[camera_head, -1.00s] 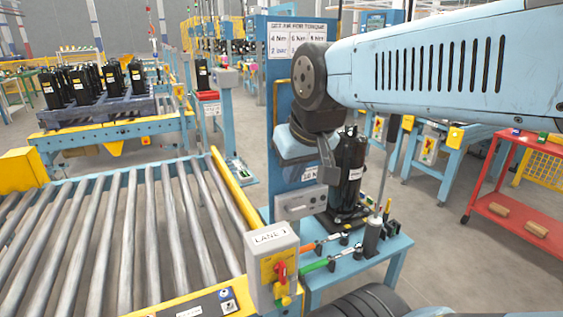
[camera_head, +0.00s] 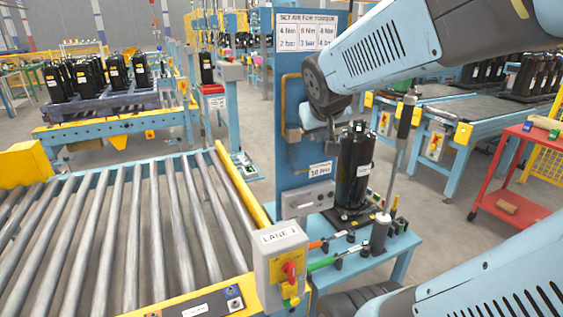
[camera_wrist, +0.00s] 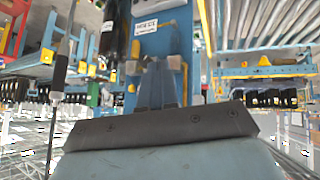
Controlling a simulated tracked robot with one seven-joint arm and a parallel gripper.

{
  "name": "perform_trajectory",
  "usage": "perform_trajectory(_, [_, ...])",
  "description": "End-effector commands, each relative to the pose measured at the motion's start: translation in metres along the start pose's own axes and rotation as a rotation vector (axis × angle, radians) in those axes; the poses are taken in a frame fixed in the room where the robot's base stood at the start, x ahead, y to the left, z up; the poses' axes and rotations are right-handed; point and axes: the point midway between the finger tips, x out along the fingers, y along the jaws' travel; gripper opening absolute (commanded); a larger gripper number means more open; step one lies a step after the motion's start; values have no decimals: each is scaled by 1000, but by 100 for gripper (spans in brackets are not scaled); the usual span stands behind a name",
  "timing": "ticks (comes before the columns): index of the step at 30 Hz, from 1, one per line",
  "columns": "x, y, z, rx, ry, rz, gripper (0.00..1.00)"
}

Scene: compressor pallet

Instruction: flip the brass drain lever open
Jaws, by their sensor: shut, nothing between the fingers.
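My gripper (camera_wrist: 157,68) is shut and empty in the wrist view. Its fingertips point at the blue panel (camera_wrist: 165,42), and small tan, brass-like parts (camera_wrist: 175,63) show close beside them. In the head view a small fitting (camera_head: 292,134) sits on the panel below a yellow pipe (camera_head: 284,95), just left of my wrist. My wrist and hand cover part of that area. I cannot clearly pick out the brass drain lever or its position in either view, nor tell whether my fingers touch anything.
A black compressor (camera_head: 353,165) stands on the small blue bench (camera_head: 398,246), right of the panel. A tall tool with a dark handle (camera_head: 405,120) rises beside it. The roller conveyor (camera_head: 120,235) and LANE 1 box (camera_head: 280,255) lie left. A red cart (camera_head: 490,205) stands right.

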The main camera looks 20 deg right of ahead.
Motion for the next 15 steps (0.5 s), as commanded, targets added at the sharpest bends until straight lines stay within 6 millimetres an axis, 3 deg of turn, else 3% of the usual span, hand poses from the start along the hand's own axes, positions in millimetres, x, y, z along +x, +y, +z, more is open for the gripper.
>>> perform_trajectory(1, [17,12,-13,7,26,33,0])
perform_trajectory(7, [76,49,-56,8,156,77,0])
perform_trajectory(15, [157,80,-77,2,262,-46,0])
